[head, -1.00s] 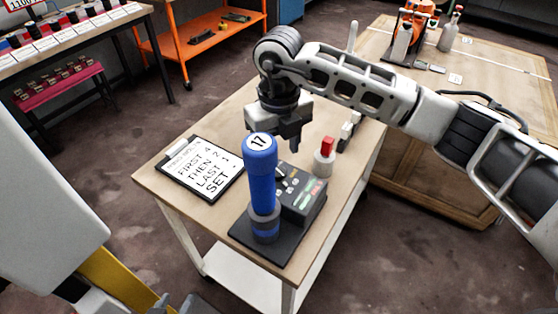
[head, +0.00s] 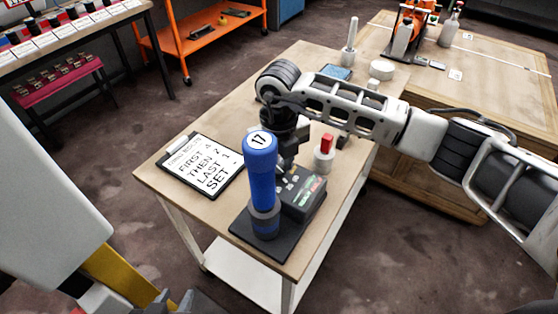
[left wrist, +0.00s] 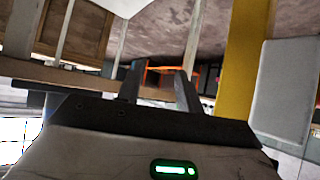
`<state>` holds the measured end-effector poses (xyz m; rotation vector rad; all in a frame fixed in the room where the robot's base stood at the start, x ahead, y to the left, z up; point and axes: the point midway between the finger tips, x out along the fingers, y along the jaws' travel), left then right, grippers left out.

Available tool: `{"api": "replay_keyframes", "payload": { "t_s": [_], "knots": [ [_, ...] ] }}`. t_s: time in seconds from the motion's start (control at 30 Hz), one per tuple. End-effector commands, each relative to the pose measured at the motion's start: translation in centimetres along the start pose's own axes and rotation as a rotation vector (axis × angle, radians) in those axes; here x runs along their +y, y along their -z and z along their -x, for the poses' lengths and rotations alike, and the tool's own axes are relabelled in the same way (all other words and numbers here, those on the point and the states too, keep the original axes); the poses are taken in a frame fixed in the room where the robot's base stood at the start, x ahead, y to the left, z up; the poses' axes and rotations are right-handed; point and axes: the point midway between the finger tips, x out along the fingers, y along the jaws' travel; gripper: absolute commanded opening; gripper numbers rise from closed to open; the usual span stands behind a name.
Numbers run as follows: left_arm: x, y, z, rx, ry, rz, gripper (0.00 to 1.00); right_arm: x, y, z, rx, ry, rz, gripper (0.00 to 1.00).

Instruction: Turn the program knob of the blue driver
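The blue driver (head: 261,172), marked 17, stands upright in a grey collar on a dark base on the table. My left gripper (head: 188,304) is low at the bottom edge, away from the table. In the left wrist view its fingers (left wrist: 160,78) stand apart and empty.
A clipboard (head: 202,165) reading "FIRST 4 THEN 2 LAST 1 SET" lies left of the driver. A red-topped white cylinder (head: 323,155) stands behind the box. A wooden bench (head: 490,75) is at the back right, an orange cart (head: 210,38) at the back.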

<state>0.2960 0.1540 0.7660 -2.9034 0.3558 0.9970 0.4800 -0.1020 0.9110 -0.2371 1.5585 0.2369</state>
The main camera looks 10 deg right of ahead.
Motion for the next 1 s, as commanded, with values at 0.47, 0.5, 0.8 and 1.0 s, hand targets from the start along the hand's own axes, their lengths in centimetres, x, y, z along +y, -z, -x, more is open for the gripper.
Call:
{"api": "replay_keyframes", "payload": {
  "t_s": [0.47,0.5,0.8,1.0],
  "knots": [
    [0.3,-0.9,-1.1,0.007,-0.008,0.004,0.36,-0.1,-0.1,-0.2,-0.003,0.002,0.180,0.08],
    [0.4,-1.0,-1.3,0.009,-0.011,0.005,0.36,0.0,-0.1,-0.2,-0.003,0.001,0.212,0.08],
    [0.8,-1.9,-2.0,0.018,-0.024,0.006,0.36,-0.1,-0.1,-0.2,-0.005,0.002,0.450,0.08],
    [0.9,-2.2,-2.3,0.027,-0.034,0.010,0.36,0.0,-0.1,-0.1,-0.005,0.002,0.578,0.08]
  ]
}}
